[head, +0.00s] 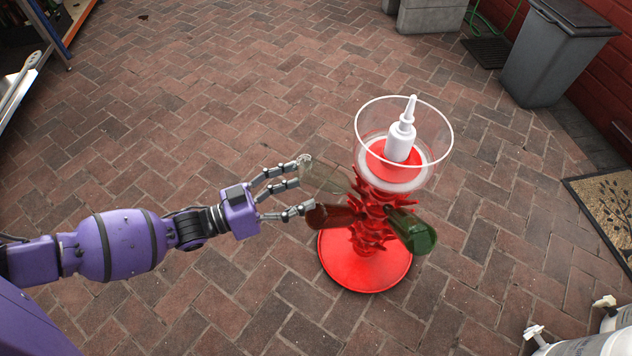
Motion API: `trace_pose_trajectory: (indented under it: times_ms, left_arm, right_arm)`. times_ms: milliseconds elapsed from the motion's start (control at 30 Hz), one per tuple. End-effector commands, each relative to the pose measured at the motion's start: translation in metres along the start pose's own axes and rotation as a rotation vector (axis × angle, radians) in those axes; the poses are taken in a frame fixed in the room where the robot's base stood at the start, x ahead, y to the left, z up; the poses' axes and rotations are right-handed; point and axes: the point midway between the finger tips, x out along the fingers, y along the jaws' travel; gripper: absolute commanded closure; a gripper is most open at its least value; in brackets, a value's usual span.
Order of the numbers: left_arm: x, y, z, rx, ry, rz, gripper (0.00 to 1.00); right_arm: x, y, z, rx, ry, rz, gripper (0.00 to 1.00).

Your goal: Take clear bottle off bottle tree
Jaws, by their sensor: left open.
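The red bottle tree (365,270) stands on the brick paving, its round base flat on the ground. A clear bottle (328,177) sticks out from its left side, its neck end toward the tree's red pegs. My left gripper (306,184) is open at the clear bottle's outer end, one side of fingers above it and one below. I cannot tell whether the fingers touch it. A brown bottle (336,217) sits just below, close to my lower finger. A green bottle (412,232) hangs on the tree's right side. My right gripper is not in view.
A clear bowl with a white-nozzled plunger (400,142) tops the tree. A grey bin (550,60) stands at the upper right, a doormat (605,200) at the right, and white kegs (590,345) at the lower right. The paving left of the tree is clear.

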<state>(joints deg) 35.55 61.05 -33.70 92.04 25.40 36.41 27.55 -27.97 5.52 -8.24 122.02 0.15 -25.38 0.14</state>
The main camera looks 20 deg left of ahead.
Motion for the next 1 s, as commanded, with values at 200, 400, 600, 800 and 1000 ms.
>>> trace_pose_trajectory:
  times_ms: [200, 400, 600, 800, 1000]
  left_arm:
    - [0.013, 0.0, 0.0, -0.002, 0.003, 0.001, 0.32]
    - [0.044, 0.0, 0.001, -0.001, 0.003, 0.001, 0.32]
    - [0.069, 0.0, 0.002, -0.002, 0.001, 0.0, 0.32]
    - [0.078, 0.0, 0.001, -0.002, 0.0, -0.001, 0.32]
    - [0.078, 0.0, 0.0, -0.001, 0.0, -0.001, 0.32]
  right_arm:
    - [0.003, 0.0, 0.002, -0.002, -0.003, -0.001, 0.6]
    - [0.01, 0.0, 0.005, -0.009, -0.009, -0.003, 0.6]
    - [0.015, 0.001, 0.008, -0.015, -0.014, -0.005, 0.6]
    - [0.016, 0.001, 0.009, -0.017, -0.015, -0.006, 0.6]
    - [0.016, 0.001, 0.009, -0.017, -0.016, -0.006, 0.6]
